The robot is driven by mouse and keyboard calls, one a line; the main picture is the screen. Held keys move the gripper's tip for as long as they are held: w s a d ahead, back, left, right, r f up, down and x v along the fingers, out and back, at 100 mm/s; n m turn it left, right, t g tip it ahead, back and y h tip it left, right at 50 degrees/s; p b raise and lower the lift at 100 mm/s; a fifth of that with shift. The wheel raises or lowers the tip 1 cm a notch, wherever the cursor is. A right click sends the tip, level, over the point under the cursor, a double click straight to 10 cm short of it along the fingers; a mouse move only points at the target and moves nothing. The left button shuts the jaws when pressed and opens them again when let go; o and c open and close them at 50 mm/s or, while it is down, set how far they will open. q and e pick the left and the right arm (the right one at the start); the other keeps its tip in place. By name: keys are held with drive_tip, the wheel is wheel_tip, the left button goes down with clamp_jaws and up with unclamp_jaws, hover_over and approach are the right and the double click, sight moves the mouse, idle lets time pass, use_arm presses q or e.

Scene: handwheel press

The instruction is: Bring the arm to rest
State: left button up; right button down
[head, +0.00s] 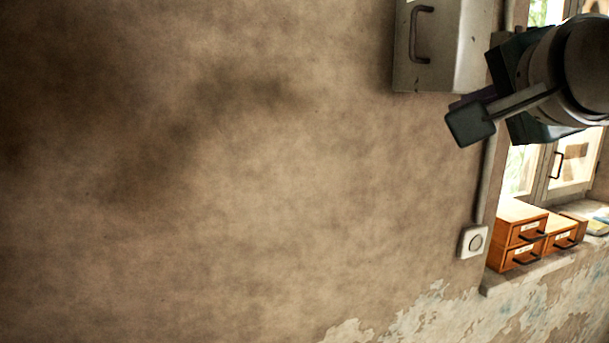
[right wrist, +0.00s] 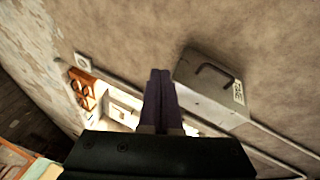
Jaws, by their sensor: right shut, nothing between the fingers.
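My right gripper (head: 470,102) is at the upper right of the head view, raised in front of the wall and window. In the right wrist view my right gripper (right wrist: 159,75) shows two dark fingers side by side, shut and empty. It touches nothing that I can see. My right arm comes in from the right edge. My left gripper is in neither view. No handwheel or press shows in either view.
A grey metal box (head: 440,45) with a handle is on the brown wall (head: 250,170), left of my right gripper. A switch (head: 473,241) sits lower on the wall. Orange drawer boxes (head: 522,240) stand on the window sill (head: 500,285). The wall's left side is bare.

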drive_tip(key=s+f+n+g, duration=0.4)
drive_tip(key=s+f+n, duration=0.3)
drive_tip(key=f, duration=0.6)
drive_tip(key=s+f+n+g, duration=0.3)
drive_tip(key=s+f, duration=0.3)
drive_tip(key=s, duration=0.6)
drive_tip(key=s+f+n+g, duration=0.4)
drive_tip(key=s+f+n, duration=0.2)
drive_tip(key=s, duration=0.6)
drive_tip(key=shift+s+f+n+g+y, duration=0.3)
drive_tip(key=shift+f+y, duration=0.1)
drive_tip(key=shift+f, duration=0.2)
